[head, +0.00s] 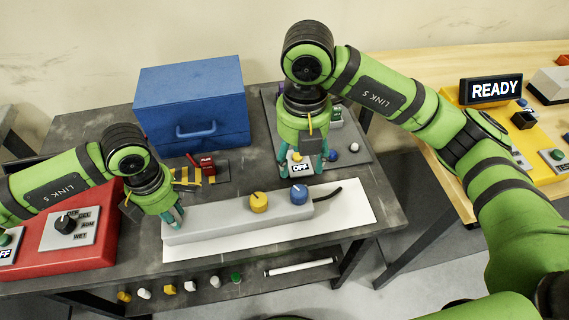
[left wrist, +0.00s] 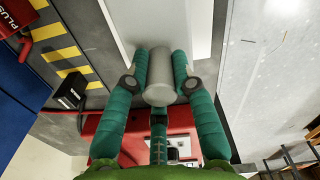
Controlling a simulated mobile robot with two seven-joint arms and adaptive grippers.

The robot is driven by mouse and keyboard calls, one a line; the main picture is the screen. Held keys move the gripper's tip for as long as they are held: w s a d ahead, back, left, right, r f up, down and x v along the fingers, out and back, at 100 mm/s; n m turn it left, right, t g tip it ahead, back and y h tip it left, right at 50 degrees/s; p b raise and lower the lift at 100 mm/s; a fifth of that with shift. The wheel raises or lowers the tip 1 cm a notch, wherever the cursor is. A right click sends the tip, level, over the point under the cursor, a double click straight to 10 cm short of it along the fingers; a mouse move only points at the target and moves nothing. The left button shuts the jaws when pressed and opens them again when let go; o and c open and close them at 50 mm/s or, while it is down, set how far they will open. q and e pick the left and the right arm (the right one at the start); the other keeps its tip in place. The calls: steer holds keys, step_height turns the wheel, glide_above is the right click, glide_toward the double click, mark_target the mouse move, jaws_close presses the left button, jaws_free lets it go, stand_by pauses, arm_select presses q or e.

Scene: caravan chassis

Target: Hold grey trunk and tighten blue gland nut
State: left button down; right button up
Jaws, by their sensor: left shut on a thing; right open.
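The long grey trunk (head: 225,226) lies on a white sheet on the dark table. The blue gland nut (head: 299,195) stands on the trunk's top near its right end, beside a yellow nut (head: 259,202). My left gripper (head: 176,216) is at the trunk's left end. In the left wrist view its teal fingers (left wrist: 160,85) are shut around a grey cylindrical end piece (left wrist: 160,72) of the trunk. My right gripper (head: 302,172) points down, open, just behind and above the blue nut. I cannot tell whether its fingertips touch anything.
A blue toolbox (head: 190,100) stands at the back left. A red panel (head: 75,250) with a dial is at the left. A grey board (head: 350,145) with small knobs lies behind the right gripper. A dark cable (head: 328,193) leaves the trunk's right end. Several small parts sit on the lower shelf (head: 250,287).

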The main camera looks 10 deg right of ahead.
stand_by(0.3)
arm_select(q)
steer(key=c, duration=1)
jaws_free()
steer(key=shift+o, duration=0.2)
step_height(320, 180, up, 12)
